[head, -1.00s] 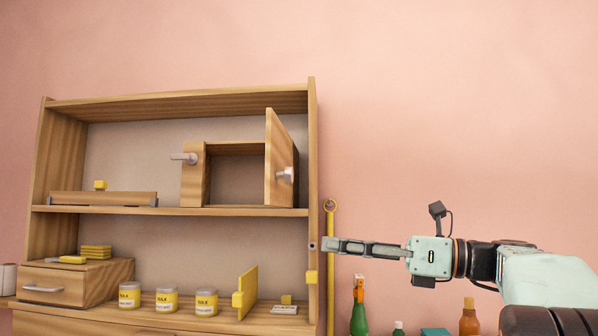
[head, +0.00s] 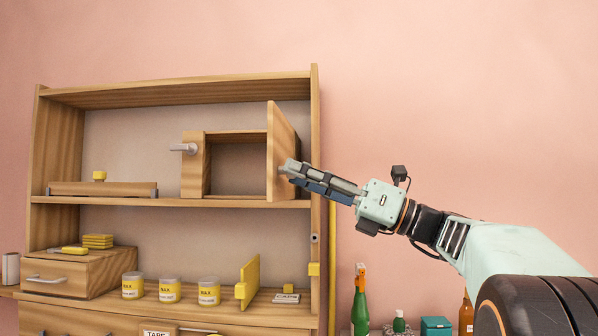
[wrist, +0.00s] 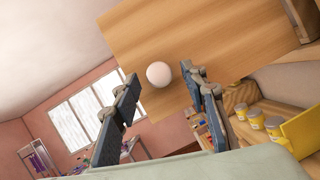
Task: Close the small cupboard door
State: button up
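The small wooden cupboard (head: 238,136) stands on the upper shelf, at its right. Its door (head: 283,140) stands open, swung out toward me at the right side of the cupboard's opening. My gripper (head: 288,169) reaches from the right to the door's outer face and hides the knob there in the head view. In the wrist view the door (wrist: 210,35) fills the top, and its round pale knob (wrist: 159,74) shows between the tips of my two fingers (wrist: 161,88). The fingers are apart, with gaps beside the knob; I cannot tell whether either touches it.
A lever handle (head: 183,148) sticks out at the cupboard's left side. A wooden bar (head: 100,189) lies left on the same shelf. Below are several wax tins (head: 170,290) and a yellow panel (head: 248,283). The shelf's right upright (head: 315,120) stands near my gripper. Bottles (head: 360,305) stand lower right.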

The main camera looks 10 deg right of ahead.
jog(key=shift+w+a+r, duration=0.15)
jog(key=shift+a, duration=0.15)
jog(key=shift+c, duration=0.4)
grip_shut()
